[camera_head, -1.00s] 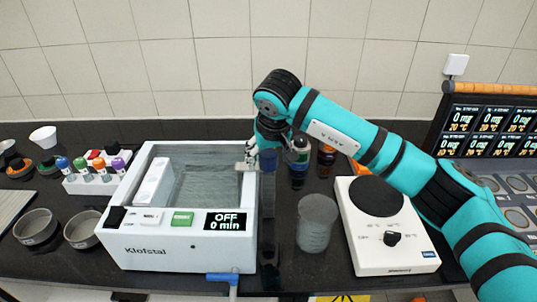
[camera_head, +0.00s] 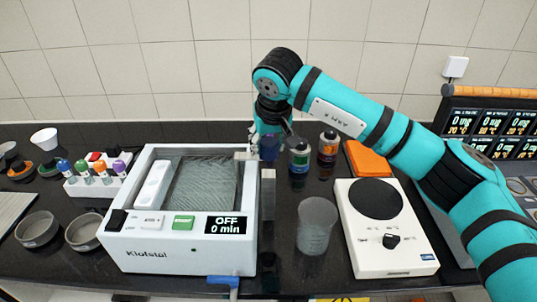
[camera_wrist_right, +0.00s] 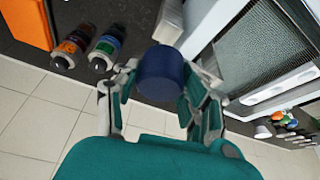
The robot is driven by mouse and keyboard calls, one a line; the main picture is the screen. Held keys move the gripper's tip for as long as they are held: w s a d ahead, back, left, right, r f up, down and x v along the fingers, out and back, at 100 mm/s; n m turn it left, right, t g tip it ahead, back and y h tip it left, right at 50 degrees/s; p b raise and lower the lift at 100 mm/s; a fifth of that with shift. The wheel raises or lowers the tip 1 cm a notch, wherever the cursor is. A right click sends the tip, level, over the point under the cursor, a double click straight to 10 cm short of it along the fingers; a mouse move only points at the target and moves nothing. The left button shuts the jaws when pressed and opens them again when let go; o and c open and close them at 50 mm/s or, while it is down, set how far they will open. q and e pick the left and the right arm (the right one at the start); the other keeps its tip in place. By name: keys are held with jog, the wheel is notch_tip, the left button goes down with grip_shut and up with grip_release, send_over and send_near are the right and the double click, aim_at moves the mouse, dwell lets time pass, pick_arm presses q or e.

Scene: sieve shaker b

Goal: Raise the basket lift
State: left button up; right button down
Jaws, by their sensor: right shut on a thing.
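The white water bath (camera_head: 165,256) stands on the dark bench at the left, its display reading OFF and 0 min. Its mesh basket (camera_head: 203,186) shows inside the open tank, in the right part. My right gripper (camera_head: 267,143) is at the bath's back right side, shut on a dark blue knob (camera_head: 269,153). The knob also shows in the right wrist view (camera_wrist_right: 164,74) as a dark blue cylinder between the fingers. A grey upright bar (camera_head: 268,195) runs along the bath's right side below it. My left gripper is not in view.
A clear beaker (camera_head: 316,225) and a white hotplate (camera_head: 395,255) stand right of the bath. Two bottles (camera_head: 299,156) stand close behind the gripper's right side. A blue tap handle (camera_head: 222,281) sticks out at the bath's front. Metal bowls (camera_head: 37,229) lie left.

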notch_tip(320, 180, up, 4)
jog(key=shift+w+r+p, duration=0.1)
jog(key=shift+r+p, duration=0.05)
jog(key=shift+p, duration=0.2)
jog(key=shift+r, duration=0.3)
jog(key=c, duration=0.9)
grip_release()
jog(key=shift+o, duration=1.1)
jog(key=shift+f, duration=0.1)
jog(key=v, duration=1.2)
jog(key=shift+d, duration=0.1)
